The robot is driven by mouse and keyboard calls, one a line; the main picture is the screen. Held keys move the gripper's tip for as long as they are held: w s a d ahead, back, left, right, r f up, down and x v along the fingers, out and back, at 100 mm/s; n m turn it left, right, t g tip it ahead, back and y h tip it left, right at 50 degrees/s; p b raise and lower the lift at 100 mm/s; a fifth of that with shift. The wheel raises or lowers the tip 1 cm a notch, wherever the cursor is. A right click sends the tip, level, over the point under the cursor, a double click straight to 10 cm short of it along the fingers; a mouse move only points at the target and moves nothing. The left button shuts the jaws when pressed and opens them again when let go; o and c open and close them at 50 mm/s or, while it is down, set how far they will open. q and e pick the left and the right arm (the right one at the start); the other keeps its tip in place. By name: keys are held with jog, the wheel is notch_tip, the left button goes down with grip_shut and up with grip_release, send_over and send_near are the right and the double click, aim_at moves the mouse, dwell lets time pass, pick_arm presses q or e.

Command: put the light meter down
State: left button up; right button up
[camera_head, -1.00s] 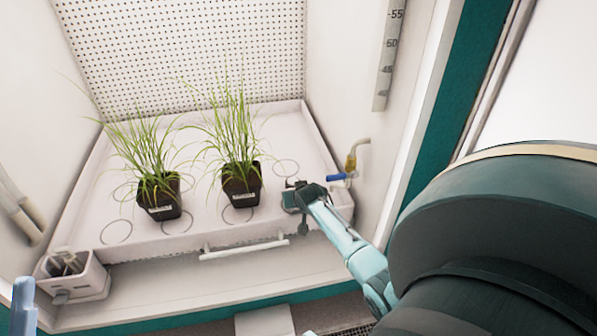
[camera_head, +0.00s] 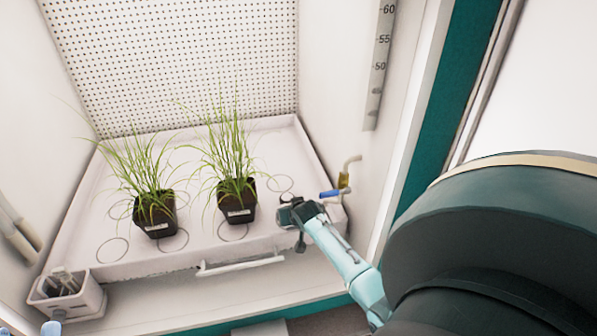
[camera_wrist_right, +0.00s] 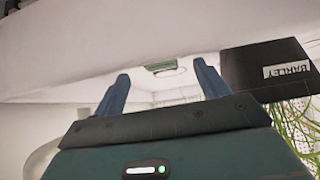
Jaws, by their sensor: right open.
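My right gripper (camera_head: 284,213) is at the front right of the white tray, to the right of the nearer potted plant. In the right wrist view its two blue fingers (camera_wrist_right: 160,88) are apart with nothing held between them. A small grey-green flat object (camera_wrist_right: 165,66) shows beyond the fingertips; I cannot tell whether it is the light meter. I cannot make out the light meter for sure in the head view, where the gripper and wrist hide part of the tray corner. A light blue piece of my left gripper (camera_head: 50,328) shows at the bottom left edge; its jaws are not readable.
Two black pots with grassy plants stand on the tray (camera_head: 195,257), one left (camera_head: 155,222) and one right (camera_head: 238,210). The pot labelled BARLEY (camera_wrist_right: 265,65) is close beside my right fingers. A white box (camera_head: 85,302) stands front left.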

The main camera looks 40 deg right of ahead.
pick_arm(q)
jog(key=shift+s+a+f+g+y+p, duration=0.2)
jog(key=shift+f+g+y+p, duration=0.15)
jog(key=shift+p, duration=0.65)
jog(key=shift+s+a+f+g+y+p, duration=0.15)
jog(key=shift+f+g+y+p, duration=0.2)
jog(key=shift+p, duration=0.6)
pick_arm(e)
jog(key=shift+v, duration=4.35)
pick_arm(q)
jog(key=shift+d, duration=0.1)
